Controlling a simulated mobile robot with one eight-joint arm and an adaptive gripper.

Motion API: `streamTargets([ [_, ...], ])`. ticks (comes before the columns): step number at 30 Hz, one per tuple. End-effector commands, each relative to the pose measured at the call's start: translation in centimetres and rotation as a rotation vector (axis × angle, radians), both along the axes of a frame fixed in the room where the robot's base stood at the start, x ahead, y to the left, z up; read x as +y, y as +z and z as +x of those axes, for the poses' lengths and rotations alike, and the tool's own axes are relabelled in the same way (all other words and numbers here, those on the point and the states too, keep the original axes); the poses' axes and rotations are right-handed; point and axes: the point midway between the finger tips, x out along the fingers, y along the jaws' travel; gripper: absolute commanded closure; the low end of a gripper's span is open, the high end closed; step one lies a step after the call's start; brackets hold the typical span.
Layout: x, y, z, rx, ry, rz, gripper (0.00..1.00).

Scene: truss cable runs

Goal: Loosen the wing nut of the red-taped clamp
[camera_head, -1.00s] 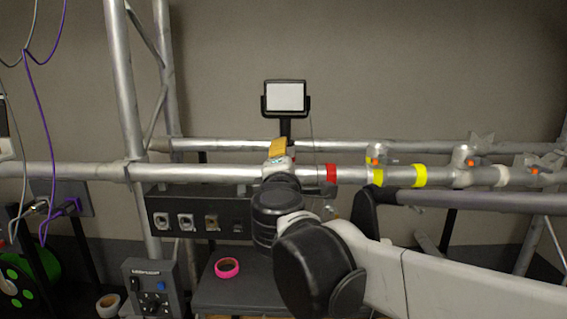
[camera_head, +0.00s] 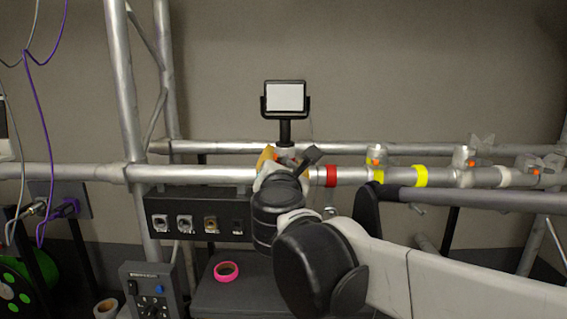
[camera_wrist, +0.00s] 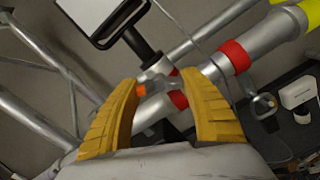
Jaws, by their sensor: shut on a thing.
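The red tape (camera_head: 331,175) wraps the front truss pipe just right of my gripper (camera_head: 268,158) in the head view. In the wrist view, red tape (camera_wrist: 235,56) shows beyond the right finger, and another red patch (camera_wrist: 178,98) shows between the fingers. My gripper (camera_wrist: 163,80) has its yellow ribbed fingers on either side of a small grey metal wing nut (camera_wrist: 158,79), with an orange spot (camera_wrist: 141,89) near the left finger. The gripper is shut on this wing nut. The clamp body is mostly hidden by my gripper and wrist.
Other clamps with orange spots (camera_head: 375,160) (camera_head: 469,163) sit farther right, near yellow tape (camera_head: 420,176) and white tape (camera_head: 503,177). A black socket panel (camera_head: 200,215) and a pink tape roll (camera_head: 227,270) are below.

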Motion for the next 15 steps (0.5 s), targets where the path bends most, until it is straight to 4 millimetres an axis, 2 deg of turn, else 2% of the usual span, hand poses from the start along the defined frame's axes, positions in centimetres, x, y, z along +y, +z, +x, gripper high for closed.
streamTargets([
  [6, 0.0, 0.09, 0.04, 0.002, 0.0, -0.101, 0.78],
  [15, -0.01, 0.11, 0.04, 0.004, 0.0, -0.156, 0.78],
])
